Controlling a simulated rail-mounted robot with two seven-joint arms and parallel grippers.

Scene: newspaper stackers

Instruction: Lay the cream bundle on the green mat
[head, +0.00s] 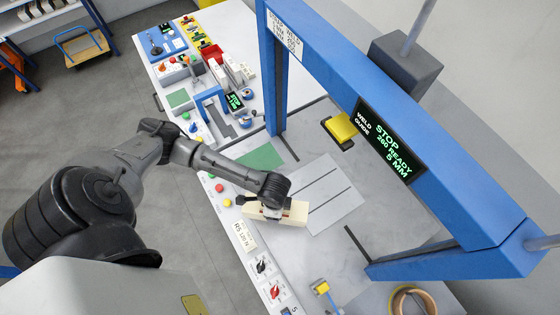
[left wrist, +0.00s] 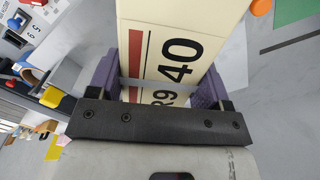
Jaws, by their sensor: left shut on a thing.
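The cream bundle (head: 297,214) is held in my left gripper (head: 271,208), near the front edge of the bench. In the left wrist view the cream bundle (left wrist: 165,20) carries a red bar and a black "40", and it lies between the two purple fingers of the left gripper (left wrist: 160,88). The green mat (head: 262,157) lies flat on the bench, behind the gripper and apart from the bundle. Its top is bare where visible. A green corner (left wrist: 293,12) shows at the top right of the wrist view. My right gripper is not in view.
A blue frame (head: 430,185) with a lit display (head: 387,138) spans the bench on the right. A grey slotted plate (head: 325,195) lies beside the bundle. Buttons and switches (head: 262,267) line the front edge. A yellow block (head: 340,128) and several small devices stand farther back.

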